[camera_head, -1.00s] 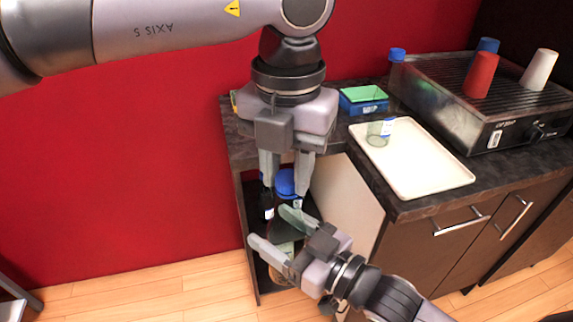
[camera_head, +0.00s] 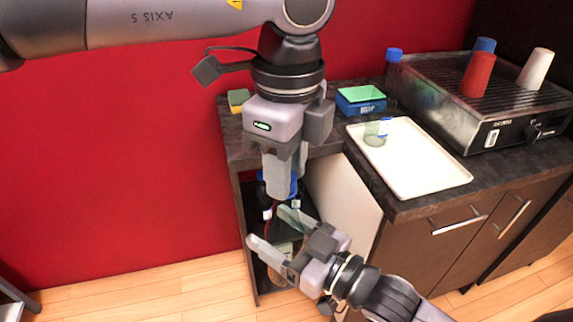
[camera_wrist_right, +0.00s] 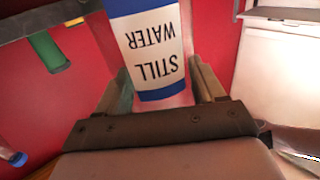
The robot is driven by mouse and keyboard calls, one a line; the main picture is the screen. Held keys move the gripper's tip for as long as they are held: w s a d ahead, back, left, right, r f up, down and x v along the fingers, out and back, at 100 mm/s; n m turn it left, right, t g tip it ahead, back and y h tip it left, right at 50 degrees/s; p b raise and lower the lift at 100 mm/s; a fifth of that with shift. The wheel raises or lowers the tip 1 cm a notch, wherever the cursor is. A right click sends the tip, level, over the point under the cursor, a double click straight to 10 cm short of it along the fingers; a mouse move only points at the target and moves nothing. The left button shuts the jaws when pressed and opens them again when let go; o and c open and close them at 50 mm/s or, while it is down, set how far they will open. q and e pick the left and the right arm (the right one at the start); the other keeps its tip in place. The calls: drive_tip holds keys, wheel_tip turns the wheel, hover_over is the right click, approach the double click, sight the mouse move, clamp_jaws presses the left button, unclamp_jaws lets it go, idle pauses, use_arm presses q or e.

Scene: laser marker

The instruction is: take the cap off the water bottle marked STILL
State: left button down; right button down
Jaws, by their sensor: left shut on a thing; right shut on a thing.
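The STILL WATER bottle shows in the right wrist view by its white and blue label (camera_wrist_right: 152,50), which reads upside down. My right gripper (camera_head: 267,226) is shut on the bottle, one finger on each side of it. My left gripper (camera_head: 278,192) points straight down from above and is shut on the blue cap (camera_head: 292,182), of which only parts show around its fingers. The cap sits at the bottle's top in the head view; whether it has come loose I cannot tell. Most of the bottle is hidden behind my grippers there.
On the counter are a white tray (camera_head: 423,186) with a clear cup (camera_head: 375,134), a blue-green box (camera_head: 361,101), a sponge (camera_head: 238,97), a blue-capped bottle (camera_head: 393,66), and a metal machine (camera_head: 450,105) bearing cups.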

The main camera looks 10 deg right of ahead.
use_arm(q)
drive_tip(key=shift+w+a+r, duration=0.1)
idle(0.6)
drive_tip(key=shift+r, duration=1.05)
drive_tip(key=shift+r, duration=2)
